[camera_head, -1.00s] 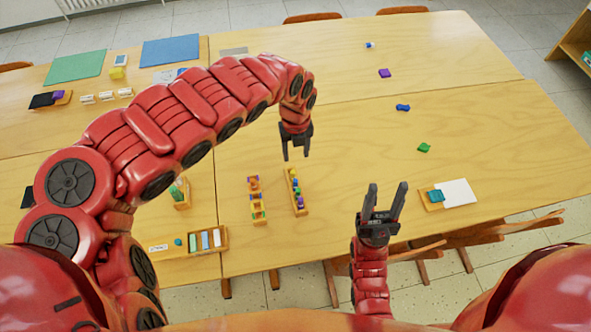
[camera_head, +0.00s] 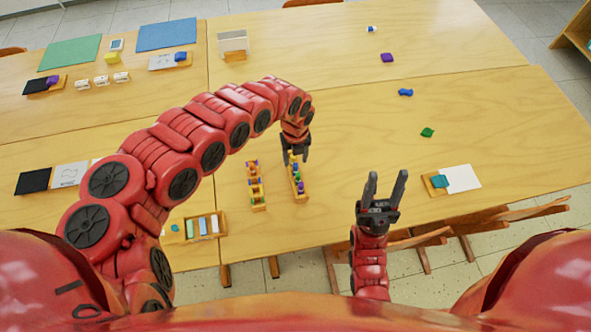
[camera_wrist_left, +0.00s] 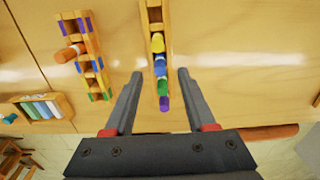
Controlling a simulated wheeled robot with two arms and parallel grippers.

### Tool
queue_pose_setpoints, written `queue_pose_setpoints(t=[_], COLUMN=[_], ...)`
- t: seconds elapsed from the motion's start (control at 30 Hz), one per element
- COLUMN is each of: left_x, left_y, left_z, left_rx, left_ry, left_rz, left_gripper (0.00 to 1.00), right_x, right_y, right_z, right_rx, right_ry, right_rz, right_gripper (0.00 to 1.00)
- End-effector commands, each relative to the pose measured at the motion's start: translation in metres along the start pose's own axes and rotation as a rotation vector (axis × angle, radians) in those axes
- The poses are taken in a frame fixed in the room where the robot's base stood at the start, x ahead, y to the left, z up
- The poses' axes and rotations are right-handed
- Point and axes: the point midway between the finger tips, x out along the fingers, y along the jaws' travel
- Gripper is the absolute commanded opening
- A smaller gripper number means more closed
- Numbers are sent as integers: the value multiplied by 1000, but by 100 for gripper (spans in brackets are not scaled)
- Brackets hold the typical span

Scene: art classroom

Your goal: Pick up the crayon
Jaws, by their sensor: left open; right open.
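A narrow wooden rack (camera_head: 302,196) stands on the table and holds several coloured pieces that look like crayons. In the left wrist view they are a yellow one (camera_wrist_left: 158,42), a blue one (camera_wrist_left: 160,66), a green one (camera_wrist_left: 163,87) and a purple one (camera_wrist_left: 164,103). My left gripper (camera_head: 296,159) is open over the far part of this rack. In the left wrist view its fingers lie on either side of the row, apart from it. My right gripper (camera_head: 385,178) is open and empty near the table's front edge.
A second rack (camera_head: 257,195), with an orange cylinder (camera_wrist_left: 70,53) in it, stands just left. A wooden box (camera_head: 203,225) sits at the front left. A blue piece (camera_head: 405,92) and a green piece (camera_head: 427,132) lie to the right, with clear table around them.

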Motion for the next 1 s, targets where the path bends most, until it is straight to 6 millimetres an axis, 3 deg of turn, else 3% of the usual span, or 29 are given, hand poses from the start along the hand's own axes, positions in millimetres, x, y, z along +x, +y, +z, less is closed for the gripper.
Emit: queue_pose_setpoints(t=[0.3,0.67,1.0], left_x=[38,46,46], left_y=[-2,1,1], left_z=[-3,-1,-1], left_rx=[-1,0,0], left_ry=[4,0,1], left_rz=[-4,1,1], left_gripper=[56,56,0], right_x=[15,15,15], right_y=[1,1,1], right_z=[-2,-3,-2], right_rx=[0,0,0], right_ry=[0,0,0], right_rz=[0,0,0], right_gripper=[50,50,50])
